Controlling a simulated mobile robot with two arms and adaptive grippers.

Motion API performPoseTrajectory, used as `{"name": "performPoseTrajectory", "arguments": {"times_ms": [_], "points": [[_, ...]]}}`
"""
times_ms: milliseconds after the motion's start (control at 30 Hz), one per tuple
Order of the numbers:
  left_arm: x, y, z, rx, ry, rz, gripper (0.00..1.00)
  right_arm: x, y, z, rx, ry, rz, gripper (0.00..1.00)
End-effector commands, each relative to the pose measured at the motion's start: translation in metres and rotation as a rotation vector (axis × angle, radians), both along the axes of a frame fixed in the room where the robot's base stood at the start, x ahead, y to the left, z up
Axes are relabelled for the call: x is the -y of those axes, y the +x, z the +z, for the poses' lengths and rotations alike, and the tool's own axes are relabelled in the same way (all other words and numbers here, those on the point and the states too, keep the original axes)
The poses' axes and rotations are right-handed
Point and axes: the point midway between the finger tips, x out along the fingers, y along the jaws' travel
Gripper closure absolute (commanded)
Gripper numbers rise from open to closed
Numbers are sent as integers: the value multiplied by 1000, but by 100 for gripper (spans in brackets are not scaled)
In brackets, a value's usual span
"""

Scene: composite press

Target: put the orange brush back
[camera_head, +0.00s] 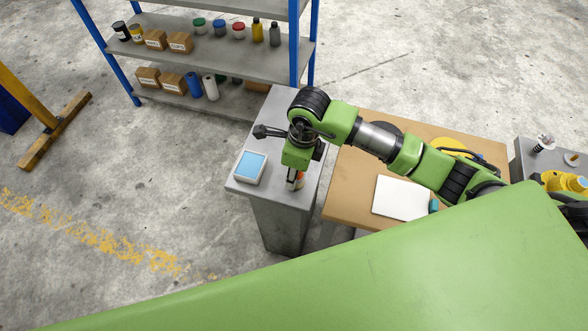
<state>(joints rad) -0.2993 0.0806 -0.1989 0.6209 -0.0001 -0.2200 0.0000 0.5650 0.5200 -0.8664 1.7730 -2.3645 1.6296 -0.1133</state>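My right arm reaches in from the right, and its gripper (295,180) points down over the grey pedestal (276,214). A small orange piece, which looks like part of the orange brush (301,179), shows right at the fingers. The fingers and wrist hide most of it. I cannot tell whether the fingers grip it or only stand beside it, or whether it touches the pedestal top. My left gripper is not in view.
A white tray with a blue pad (250,167) sits on the pedestal, left of the gripper. A brown table (344,196) with a white board (402,198) stands to the right, under my arm. A stocked shelf (228,61) stands behind.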

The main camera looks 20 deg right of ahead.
Motion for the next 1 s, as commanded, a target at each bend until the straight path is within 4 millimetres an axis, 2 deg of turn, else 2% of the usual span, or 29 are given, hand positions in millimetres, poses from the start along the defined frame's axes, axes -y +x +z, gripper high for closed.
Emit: {"name": "performPoseTrajectory", "arguments": {"times_ms": [400, 433, 467, 833, 900, 1000], "points": [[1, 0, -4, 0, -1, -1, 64, 0, 0, -8, 1, 0, 0, 94], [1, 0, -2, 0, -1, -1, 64, 0, 0, -6, 1, 0, 0, 63], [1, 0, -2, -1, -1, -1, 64, 0, 0, -6, 1, 0, 0, 55], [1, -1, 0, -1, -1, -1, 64, 0, 0, -4, 0, 1, -1, 53], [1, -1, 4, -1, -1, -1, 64, 0, 0, 0, 0, 1, -1, 53], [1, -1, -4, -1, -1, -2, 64, 2, 1, 11, 6, 0, 0, 53]]}}
